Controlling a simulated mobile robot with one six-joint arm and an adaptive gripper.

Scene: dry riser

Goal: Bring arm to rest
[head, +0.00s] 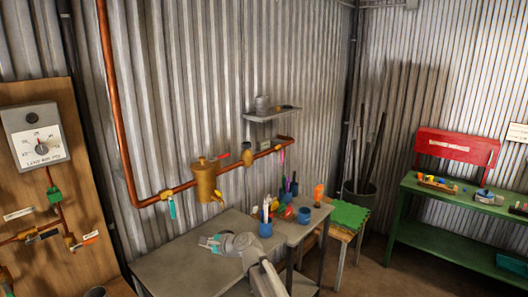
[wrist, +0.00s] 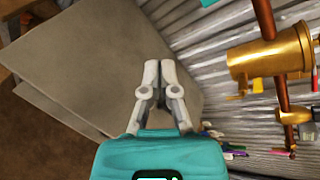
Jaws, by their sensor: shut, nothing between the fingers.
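My gripper (wrist: 160,68) is shut and empty in the wrist view, its two grey fingertips together in front of a teal body. It is over the grey table (wrist: 95,60), with the corrugated wall to its right. In the head view my gripper (head: 203,241) is small and sits above the grey table (head: 165,270), with my arm reaching up from the bottom edge. I cannot tell how far it is above the tabletop.
A copper pipe with a brass cylinder (head: 206,180) runs along the wall behind the table. A blue cup (head: 265,229) of pens and another blue cup (head: 304,215) stand at the right. A green-topped stool (head: 347,217) and green bench (head: 440,197) are farther right.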

